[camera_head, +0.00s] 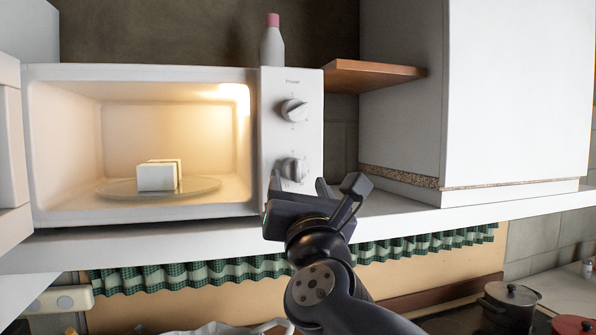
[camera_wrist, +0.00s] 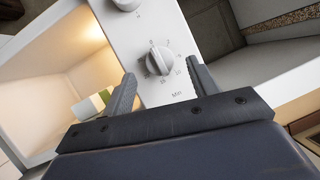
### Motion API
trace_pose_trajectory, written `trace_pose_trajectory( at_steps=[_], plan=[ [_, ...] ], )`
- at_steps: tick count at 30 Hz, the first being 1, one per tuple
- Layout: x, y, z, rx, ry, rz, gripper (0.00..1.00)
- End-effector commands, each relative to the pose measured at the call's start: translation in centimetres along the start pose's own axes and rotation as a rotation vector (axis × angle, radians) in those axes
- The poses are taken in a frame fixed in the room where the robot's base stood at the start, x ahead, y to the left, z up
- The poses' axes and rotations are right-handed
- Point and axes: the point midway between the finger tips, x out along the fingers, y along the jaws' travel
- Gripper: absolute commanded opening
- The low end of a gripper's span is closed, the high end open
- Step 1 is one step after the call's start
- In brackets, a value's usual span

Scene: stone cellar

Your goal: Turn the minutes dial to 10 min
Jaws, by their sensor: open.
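The minutes dial (camera_wrist: 159,60) is the lower knob on the white microwave's (camera_head: 270,139) control panel. It is a round grey-white knob with a raised grip bar, and "Min" is printed below it. In the head view the minutes dial (camera_head: 293,169) is just above my gripper, which partly covers the lower panel. The power dial (camera_head: 293,110) is above it and also shows at the top of the wrist view (camera_wrist: 127,4). My gripper (camera_head: 301,188) is open and empty in front of the panel. In the wrist view its fingers (camera_wrist: 160,85) stand apart on either side below the minutes dial, not closed on it.
The microwave door (camera_head: 10,135) stands open at the left. Inside, a white block-like item (camera_head: 157,177) sits on the glass turntable (camera_head: 205,186). A bottle (camera_head: 272,45) stands on top. A white cabinet (camera_head: 515,90) and wooden shelf (camera_head: 372,75) are to the right.

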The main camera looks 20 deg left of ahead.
Motion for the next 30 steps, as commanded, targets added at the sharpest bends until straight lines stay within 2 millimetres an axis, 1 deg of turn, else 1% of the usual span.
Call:
trace_pose_trajectory(
  at_steps=[1,6,10,17,30],
  plan=[
    [0.8,0.0,0.1,-0.002,0.000,-0.001,0.56],
    [2.3,0.0,0.1,-0.001,0.000,-0.002,0.56],
    [2.6,0.0,0.1,0.000,-0.001,-0.001,0.56],
    [2.7,0.0,0.0,0.001,-0.001,0.000,0.56],
    [2.6,0.0,0.0,0.001,-0.001,-0.001,0.21]
  ],
)
